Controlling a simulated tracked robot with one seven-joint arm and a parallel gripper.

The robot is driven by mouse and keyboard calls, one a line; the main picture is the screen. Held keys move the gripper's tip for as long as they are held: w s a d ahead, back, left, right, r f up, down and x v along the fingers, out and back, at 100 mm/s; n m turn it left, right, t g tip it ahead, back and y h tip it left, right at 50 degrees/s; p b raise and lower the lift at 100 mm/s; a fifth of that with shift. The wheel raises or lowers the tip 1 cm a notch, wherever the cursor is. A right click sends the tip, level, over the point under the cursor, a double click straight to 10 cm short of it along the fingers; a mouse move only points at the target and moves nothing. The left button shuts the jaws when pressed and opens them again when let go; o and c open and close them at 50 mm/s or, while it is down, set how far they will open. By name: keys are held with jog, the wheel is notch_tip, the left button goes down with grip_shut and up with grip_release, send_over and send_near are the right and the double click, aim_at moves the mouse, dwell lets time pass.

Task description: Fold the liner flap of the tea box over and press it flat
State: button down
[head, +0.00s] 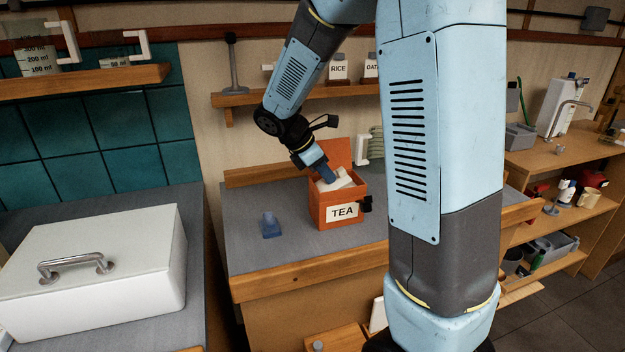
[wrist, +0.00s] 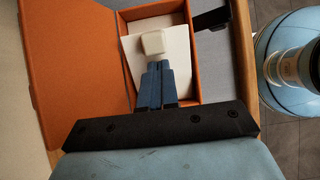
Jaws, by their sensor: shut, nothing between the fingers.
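The orange tea box (head: 320,214) stands on the grey counter with its "TEA" label facing front and its orange lid (head: 338,152) raised; the lid lies to the left in the wrist view (wrist: 75,60). The white liner flap (head: 345,180) shows in the box mouth; in the wrist view it is a pale sheet (wrist: 178,55) with a small white block-like tab (wrist: 153,43) on it. My gripper (head: 330,178) reaches down into the box mouth. In the wrist view its blue fingers (wrist: 158,68) are together, tips at the tab's lower edge. Whether they touch it I cannot tell.
A small blue object (head: 270,226) stands on the counter left of the box. A black clip-like part (head: 367,204) sits at the box's right side. A large white lidded box (head: 95,265) stands at the left. A shelf with jars (head: 338,70) is behind.

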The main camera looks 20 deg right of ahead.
jog(key=shift+f, duration=0.1)
jog(key=shift+d+f, duration=0.25)
jog(key=shift+f, duration=0.45)
jog(key=shift+r, duration=3.5)
jog(key=shift+s+r, duration=0.15)
jog(key=shift+s, duration=0.1)
jog(key=s+a+r+m+t+y, duration=0.1)
jog(key=s+r+m+t+y, duration=0.1)
jog(key=s+m, duration=0.7)
jog(key=s+a+r+m+t+y, duration=0.2)
jog(key=s+r+m+t+y, duration=0.1)
jog(key=s+m, duration=0.6)
jog(key=shift+s+r+t+y, duration=0.3)
jog(key=shift+s+r+y, duration=0.7)
jog(key=shift+s, duration=1.2)
